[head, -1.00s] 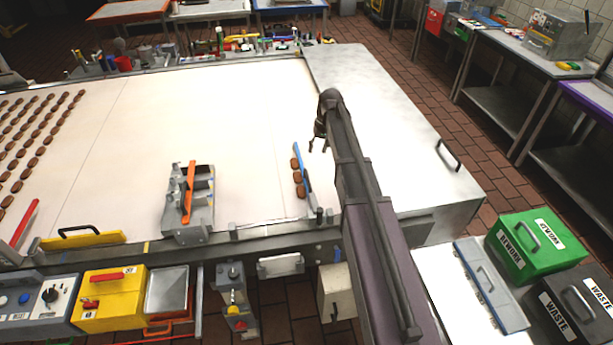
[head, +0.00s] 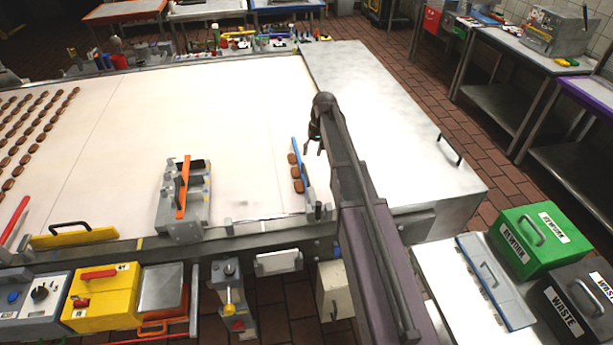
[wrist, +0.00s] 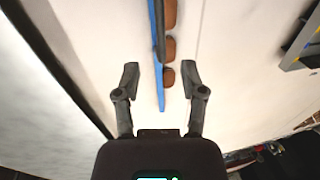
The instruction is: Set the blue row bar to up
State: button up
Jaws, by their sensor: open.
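The blue row bar (head: 299,158) is a thin blue strip near the right end of the pale belt, with brown biscuits along its left side. In the wrist view the blue bar (wrist: 160,90) runs lengthwise between my two fingers, with biscuits beside it on the right. My gripper (head: 313,151) hangs just right of the bar's far part in the head view. In the wrist view my gripper (wrist: 160,72) is open, with gaps between its fingers and the bar. I cannot tell its exact height above the belt.
A grey fixture with an orange bar (head: 183,187) stands on the belt to the left. A metal rail (head: 240,243) runs along the belt's near edge. Bare belt (head: 240,120) lies left of the bar. A grey metal cover (head: 385,100) lies to its right.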

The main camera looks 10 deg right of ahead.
aim_at(306, 173)
jog(key=shift+a+f+b, duration=0.3)
jog(key=shift+f+b, duration=1.2)
jog(key=shift+f, duration=0.1)
jog(key=shift+a+f+b, duration=0.35)
jog(key=shift+f+b, duration=1.1)
jog(key=shift+f, duration=0.1)
jog(key=shift+a+f+b, duration=0.3)
jog(key=shift+f+b, duration=1.2)
jog(key=shift+f, duration=0.1)
grip_shut()
